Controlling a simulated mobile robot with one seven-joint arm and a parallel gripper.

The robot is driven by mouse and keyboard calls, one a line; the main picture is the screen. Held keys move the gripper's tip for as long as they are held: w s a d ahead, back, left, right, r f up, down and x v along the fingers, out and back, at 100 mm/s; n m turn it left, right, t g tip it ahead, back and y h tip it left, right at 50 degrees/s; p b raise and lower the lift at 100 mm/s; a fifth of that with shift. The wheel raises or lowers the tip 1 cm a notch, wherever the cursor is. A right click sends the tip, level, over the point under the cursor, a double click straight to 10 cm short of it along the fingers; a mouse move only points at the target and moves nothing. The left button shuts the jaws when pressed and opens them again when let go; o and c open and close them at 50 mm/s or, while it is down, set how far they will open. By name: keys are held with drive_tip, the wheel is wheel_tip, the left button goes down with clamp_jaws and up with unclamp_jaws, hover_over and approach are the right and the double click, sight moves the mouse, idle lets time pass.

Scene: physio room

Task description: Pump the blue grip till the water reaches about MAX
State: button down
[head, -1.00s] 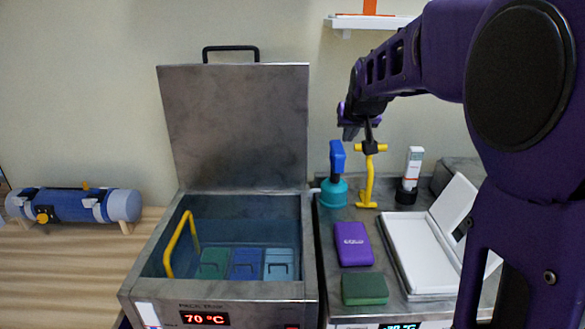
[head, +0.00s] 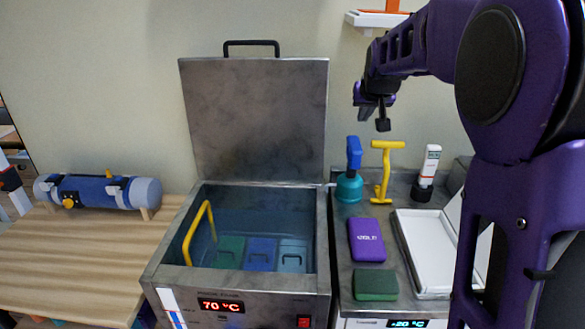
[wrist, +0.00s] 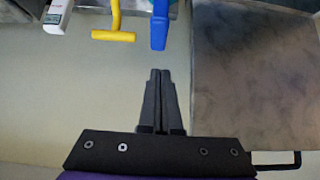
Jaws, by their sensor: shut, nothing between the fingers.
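The blue grip (head: 354,152) stands upright on a teal pump base (head: 349,188), on the metal top just right of the tank. The tank (head: 237,277) is open and holds water. A white strip with coloured marks (head: 170,306) is on its front left; I cannot read a MAX mark. My gripper (head: 374,116) is shut and empty, in the air above the blue grip and a yellow T-handle. In the wrist view its closed fingers (wrist: 161,74) point towards the blue grip (wrist: 160,30), apart from it.
The yellow T-handle (head: 386,170) stands close right of the pump, with a white bottle (head: 430,165) beyond. A purple case (head: 366,240) and green block (head: 375,284) lie in front. The tank's raised lid (head: 255,120) is to the left. A wall shelf (head: 375,20) is above.

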drive_tip(key=shift+w+r, duration=0.5)
drive_tip(key=shift+w, duration=0.35)
drive_tip(key=p, duration=0.1)
hover_over(352, 141)
drive_tip(key=s, duration=0.3)
drive_tip(key=f, duration=0.7)
drive_tip(key=shift+s, duration=0.2)
wheel_tip(352, 141, down, 2)
drive_tip(key=shift+w+f, duration=0.1)
drive_tip(key=shift+f, duration=0.95)
